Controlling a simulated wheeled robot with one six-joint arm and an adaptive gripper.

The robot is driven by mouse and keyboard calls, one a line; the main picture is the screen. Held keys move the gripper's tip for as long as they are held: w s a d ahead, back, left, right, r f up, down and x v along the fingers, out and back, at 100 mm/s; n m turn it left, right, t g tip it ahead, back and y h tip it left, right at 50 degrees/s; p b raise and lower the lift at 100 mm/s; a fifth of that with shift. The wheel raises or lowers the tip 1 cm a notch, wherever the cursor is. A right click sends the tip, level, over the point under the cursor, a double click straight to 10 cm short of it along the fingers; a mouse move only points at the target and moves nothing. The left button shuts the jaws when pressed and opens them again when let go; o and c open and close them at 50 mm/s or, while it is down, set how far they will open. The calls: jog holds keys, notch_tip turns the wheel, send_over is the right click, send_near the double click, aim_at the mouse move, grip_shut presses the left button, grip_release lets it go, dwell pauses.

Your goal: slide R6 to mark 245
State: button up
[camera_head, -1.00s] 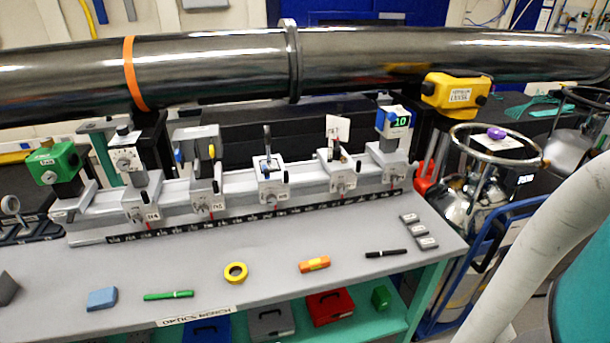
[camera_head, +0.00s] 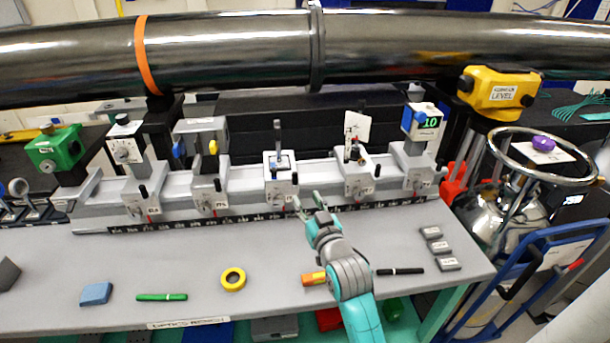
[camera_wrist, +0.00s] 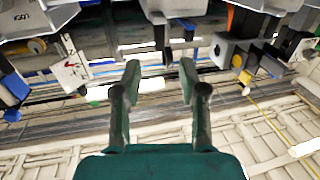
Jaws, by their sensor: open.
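A pale rail (camera_head: 240,180) carries several grey riders, with a dark number scale (camera_head: 230,222) along its front. Their small labels are too small to read, so I cannot tell which rider is R6. One rider (camera_head: 281,185) has a small post, and a rider with a white card (camera_head: 357,180) stands to its right. My gripper (camera_head: 308,199) is open and empty, just in front of the rail between these two riders. In the wrist view my gripper's fingers (camera_wrist: 160,75) are apart with nothing held between them. Mark 245 is not readable.
A long dark pipe (camera_head: 400,50) runs behind the rail. On the bench front lie a blue block (camera_head: 96,293), a green pen (camera_head: 161,297), yellow tape (camera_head: 233,279), a black pen (camera_head: 400,271) and small grey blocks (camera_head: 437,247). A cart with a cylinder (camera_head: 500,215) stands at right.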

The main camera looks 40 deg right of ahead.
aim_at(296, 180)
jog(key=x, duration=1)
jog(key=shift+w+d, duration=0.2)
jog(key=shift+w, duration=0.1)
grip_shut()
